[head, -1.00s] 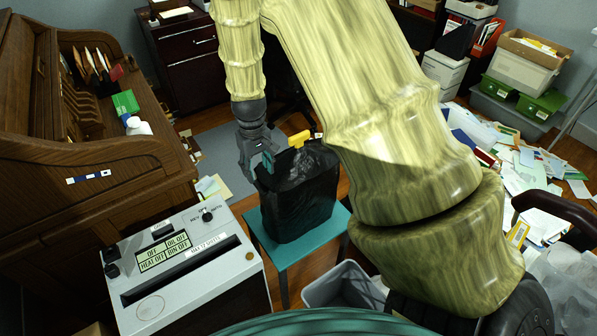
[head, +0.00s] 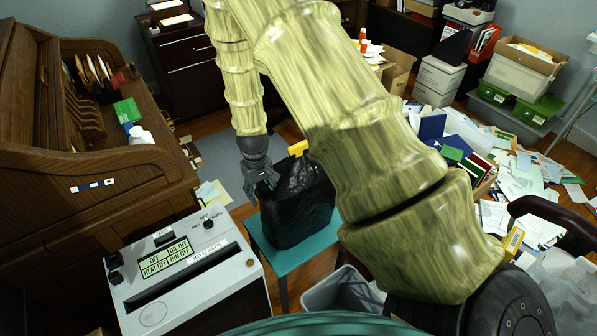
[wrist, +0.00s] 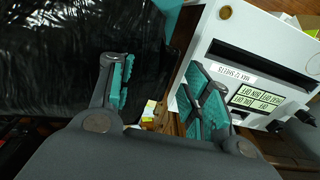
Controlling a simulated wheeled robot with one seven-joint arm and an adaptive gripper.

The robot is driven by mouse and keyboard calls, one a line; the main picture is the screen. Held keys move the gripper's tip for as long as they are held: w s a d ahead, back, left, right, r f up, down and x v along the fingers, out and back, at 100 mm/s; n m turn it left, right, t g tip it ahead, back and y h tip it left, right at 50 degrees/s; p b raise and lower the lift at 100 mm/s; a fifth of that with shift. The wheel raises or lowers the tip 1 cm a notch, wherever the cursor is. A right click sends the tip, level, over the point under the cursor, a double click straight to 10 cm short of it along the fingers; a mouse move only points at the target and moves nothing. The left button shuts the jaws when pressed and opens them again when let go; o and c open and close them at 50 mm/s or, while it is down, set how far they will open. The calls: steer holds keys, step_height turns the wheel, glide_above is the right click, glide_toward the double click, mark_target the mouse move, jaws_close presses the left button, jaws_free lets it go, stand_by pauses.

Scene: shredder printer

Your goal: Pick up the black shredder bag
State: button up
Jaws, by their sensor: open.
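The black shredder bag (head: 297,212) stands upright on a small teal table (head: 290,262) in the middle of the head view. Something yellow (head: 298,148) shows at its top far edge. My gripper (head: 264,190) is at the bag's upper left side, pointing down, open. In the wrist view the bag (wrist: 75,50) fills the upper left. One teal-padded finger of my gripper (wrist: 160,95) lies over or against the bag's edge, and the other is apart from it, in front of the shredder. I cannot tell whether the near finger touches the bag.
The white shredder (head: 185,265) stands close at the left of the teal table, also in the wrist view (wrist: 255,45). A roll-top desk (head: 95,165) is at the left. A grey bin (head: 340,290) is below right. Papers (head: 515,190) litter the right floor.

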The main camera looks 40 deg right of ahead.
steer(key=shift+f, duration=0.35)
jaws_close()
steer(key=shift+r, duration=0.25)
